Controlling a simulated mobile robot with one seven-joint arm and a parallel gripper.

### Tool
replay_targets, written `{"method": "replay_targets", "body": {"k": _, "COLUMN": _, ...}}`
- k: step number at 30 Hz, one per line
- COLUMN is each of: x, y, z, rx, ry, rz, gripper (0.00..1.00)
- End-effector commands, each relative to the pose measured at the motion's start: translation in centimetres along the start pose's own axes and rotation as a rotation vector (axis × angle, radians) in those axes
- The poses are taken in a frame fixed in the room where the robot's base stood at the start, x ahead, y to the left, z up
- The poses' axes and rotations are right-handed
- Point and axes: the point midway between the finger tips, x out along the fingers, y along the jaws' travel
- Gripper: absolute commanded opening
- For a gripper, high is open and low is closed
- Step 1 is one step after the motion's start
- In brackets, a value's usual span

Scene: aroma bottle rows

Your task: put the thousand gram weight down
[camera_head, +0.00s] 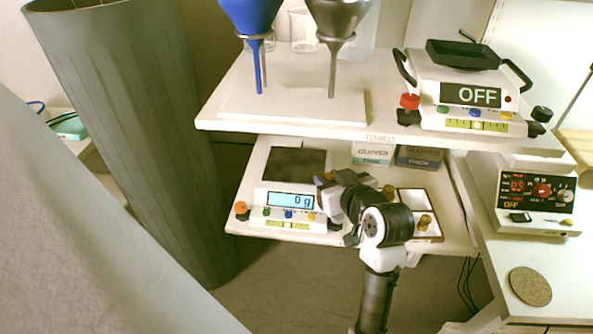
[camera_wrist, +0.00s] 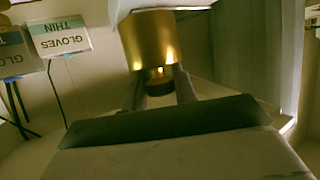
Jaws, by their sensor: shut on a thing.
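My gripper (camera_wrist: 160,82) is shut on the knob of a brass weight (camera_wrist: 152,38), whose wide cylindrical body extends beyond the fingertips in the wrist view. No mark on it is readable. In the head view my gripper (camera_head: 326,184) is at the right side of a white balance, and my wrist hides most of the weight. The balance (camera_head: 265,198) has a dark square pan (camera_head: 290,164), bare where visible, and its display reads 0 g. Right of my wrist is a white tray with a brown rim (camera_head: 440,236), holding smaller brass weights (camera_head: 425,222).
Glove boxes (camera_head: 372,153) stand behind my gripper, also in the wrist view (camera_wrist: 60,37). The upper shelf (camera_head: 285,128) overhangs the balance, with funnels (camera_head: 340,18) and a device reading OFF (camera_head: 473,95). A tall grey bin (camera_head: 130,130) stands at left.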

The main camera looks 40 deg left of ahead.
Motion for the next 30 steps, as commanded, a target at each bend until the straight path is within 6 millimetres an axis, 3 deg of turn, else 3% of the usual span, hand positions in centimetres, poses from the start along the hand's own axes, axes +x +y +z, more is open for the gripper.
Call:
{"method": "replay_targets", "body": {"k": 7, "x": 1.8, "y": -0.6, "z": -1.2, "rx": -0.008, "ry": 0.002, "rz": -0.011, "gripper": 0.0}}
{"method": "replay_targets", "body": {"k": 24, "x": 13.7, "y": -0.7, "z": -6.2, "rx": -0.009, "ry": 0.003, "rz": -0.011, "gripper": 0.0}}
{"method": "replay_targets", "body": {"k": 30, "x": 16.2, "y": -0.7, "z": -7.1, "rx": -0.007, "ry": 0.004, "rz": -0.009, "gripper": 0.0}}
